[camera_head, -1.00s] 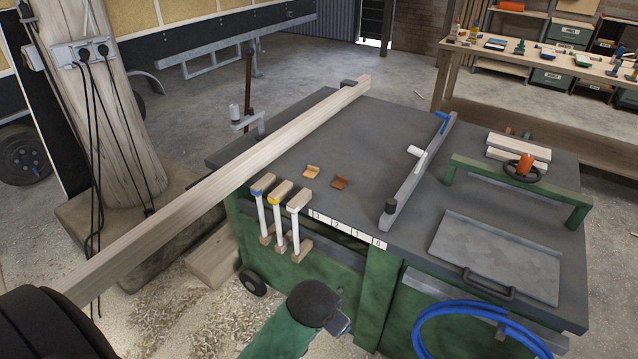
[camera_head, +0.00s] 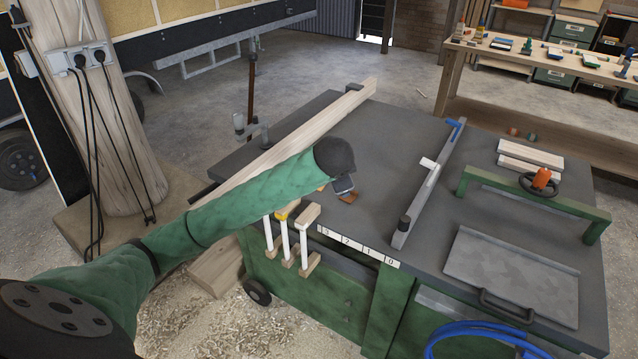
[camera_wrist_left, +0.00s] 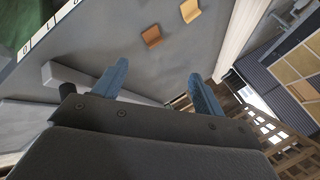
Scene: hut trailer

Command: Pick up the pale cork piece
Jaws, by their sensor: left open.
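The pale cork piece (camera_wrist_left: 190,10) is a small tan angled bit lying on the grey table top, at the upper edge of the left wrist view. A darker brown cork piece (camera_wrist_left: 152,37) lies beside it, apart from it. In the head view my left gripper (camera_head: 344,188) is over the table near both pieces and hides most of the pale one. A sliver of the brown piece (camera_head: 349,198) shows below it. In the left wrist view my left gripper (camera_wrist_left: 158,76) is open and empty, with both cork pieces beyond its fingertips. My right gripper is not in view.
A long timber beam (camera_head: 357,99) lies along the table's left side. Wood-topped white-handled tools (camera_head: 306,222) hang at the front edge. The table top between beam and fence is mostly clear.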

